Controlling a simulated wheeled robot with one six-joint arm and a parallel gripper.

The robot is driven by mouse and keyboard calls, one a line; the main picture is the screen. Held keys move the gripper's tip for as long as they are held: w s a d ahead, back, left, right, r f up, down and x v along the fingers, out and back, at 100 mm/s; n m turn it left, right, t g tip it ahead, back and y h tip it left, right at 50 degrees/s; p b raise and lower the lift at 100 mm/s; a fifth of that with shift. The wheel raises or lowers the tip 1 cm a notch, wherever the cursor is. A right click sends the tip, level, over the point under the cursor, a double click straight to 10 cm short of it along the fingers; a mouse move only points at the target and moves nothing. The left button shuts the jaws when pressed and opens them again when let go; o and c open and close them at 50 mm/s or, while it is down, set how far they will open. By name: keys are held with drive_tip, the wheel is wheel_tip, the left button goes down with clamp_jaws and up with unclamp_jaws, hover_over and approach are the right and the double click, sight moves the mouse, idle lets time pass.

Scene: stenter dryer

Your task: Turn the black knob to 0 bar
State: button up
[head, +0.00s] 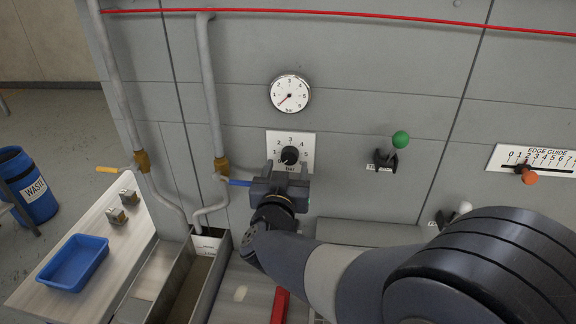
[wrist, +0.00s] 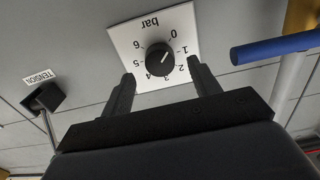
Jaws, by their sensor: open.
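The black knob (wrist: 160,60) sits on a white dial plate (wrist: 118,38) marked 0 to 6 bar, upside down in the wrist view. Its white mark points to about 1. In the head view the knob (head: 290,155) shows just above my gripper (head: 284,172). In the wrist view my gripper (wrist: 160,68) is open, with one finger to each side of the knob and a gap on both sides. I cannot tell how far the fingertips are from the plate. A round gauge (head: 290,94) above has its red needle pointing lower left.
A blue-handled valve lever (wrist: 275,46) is close beside the plate, by a pipe. A green-knobbed lever (head: 400,140), a white-knobbed lever (head: 464,208) and an orange edge guide slider (head: 529,177) are on the right. A blue tray (head: 74,262) stands lower left.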

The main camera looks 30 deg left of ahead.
sight(289, 159)
drive_tip(key=b+v, duration=0.1)
drive_tip(key=v, duration=0.6)
drive_tip(key=p+x, duration=0.2)
drive_tip(key=x, duration=0.8)
drive_tip(key=shift+w+a+p, duration=0.1)
drive_tip(key=shift+w+p, duration=0.2)
drive_tip(key=shift+p, duration=0.05)
drive_tip(key=shift+w, duration=0.15)
drive_tip(key=shift+m, duration=0.3)
